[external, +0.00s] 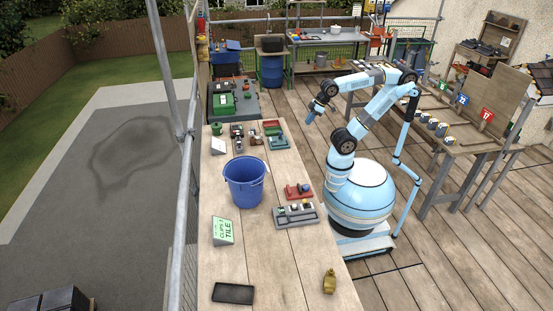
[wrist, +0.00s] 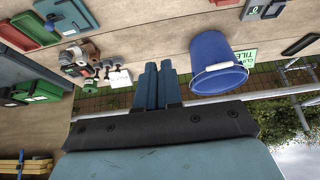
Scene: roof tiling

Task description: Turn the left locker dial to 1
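My gripper (external: 311,117) is raised above the right side of the long wooden table, apart from everything on it. In the wrist view its two dark blue fingers (wrist: 158,84) lie side by side with almost no gap and nothing between them. A grey panel (external: 297,216) with small knobs lies on the table right of the blue bucket. In the wrist view a dark unit with a pale dial marked 0 (wrist: 255,9) is cut by the top edge; it may be the same panel. I cannot make out which dial is the left locker dial.
The blue bucket (external: 246,183) stands mid-table, also in the wrist view (wrist: 213,62). A red tray (external: 298,191) lies behind the panel. A green sign (external: 223,231), a black slab (external: 233,293) and a brass object (external: 329,282) lie nearer the front. The front middle is clear.

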